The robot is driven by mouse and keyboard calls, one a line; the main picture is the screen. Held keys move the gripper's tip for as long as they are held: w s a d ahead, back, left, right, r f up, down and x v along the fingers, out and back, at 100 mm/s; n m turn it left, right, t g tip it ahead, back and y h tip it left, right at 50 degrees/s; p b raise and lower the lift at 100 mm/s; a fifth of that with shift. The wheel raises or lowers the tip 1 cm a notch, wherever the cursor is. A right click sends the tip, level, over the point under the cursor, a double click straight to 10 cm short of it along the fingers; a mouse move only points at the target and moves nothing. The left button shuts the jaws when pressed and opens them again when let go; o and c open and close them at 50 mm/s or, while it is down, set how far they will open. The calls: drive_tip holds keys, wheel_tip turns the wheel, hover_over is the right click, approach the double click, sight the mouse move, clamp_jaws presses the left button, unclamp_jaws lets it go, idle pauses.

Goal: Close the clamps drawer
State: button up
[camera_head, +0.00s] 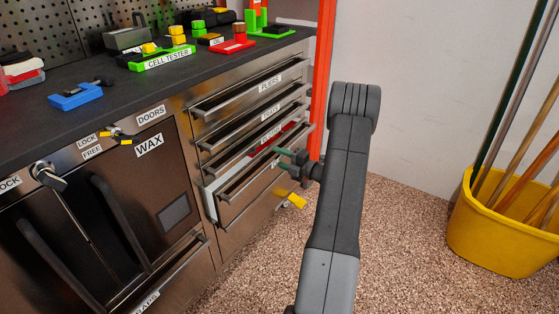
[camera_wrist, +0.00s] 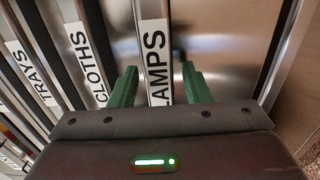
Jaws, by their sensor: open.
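The clamps drawer (camera_head: 236,192) is a steel-fronted drawer low in the right-hand stack of the toolchest. It stands partly pulled out, with its pale side wall showing at the left. My gripper (camera_head: 283,157) is in front of it near the right end, with green fingers spread open and empty. In the wrist view, the label ending in "AMPS" (camera_wrist: 155,50) lies on the drawer front between the fingertips of my gripper (camera_wrist: 158,88). The gripper body hides the lower part of that label. I cannot tell whether the fingers touch the drawer.
Other labelled drawers sit above, including cloths (camera_wrist: 88,62) and trays (camera_wrist: 32,72). A yellow-marked latch (camera_head: 296,201) is below right. A red post (camera_head: 323,80) stands at the chest's right end. A yellow bucket (camera_head: 490,235) with poles stands right. Speckled floor between is clear.

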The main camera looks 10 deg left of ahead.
sight(271, 154)
drive_tip(key=shift+a, duration=0.2)
clamp_jaws()
drive_tip(key=p+x, duration=0.1)
drive_tip(key=x, duration=0.2)
drive_tip(key=shift+w+a+r, duration=0.1)
drive_tip(key=shift+a+r, duration=0.05)
drive_tip(key=shift+a, duration=0.15)
drive_tip(key=shift+w+a, duration=0.1)
drive_tip(key=shift+w, duration=0.05)
unclamp_jaws()
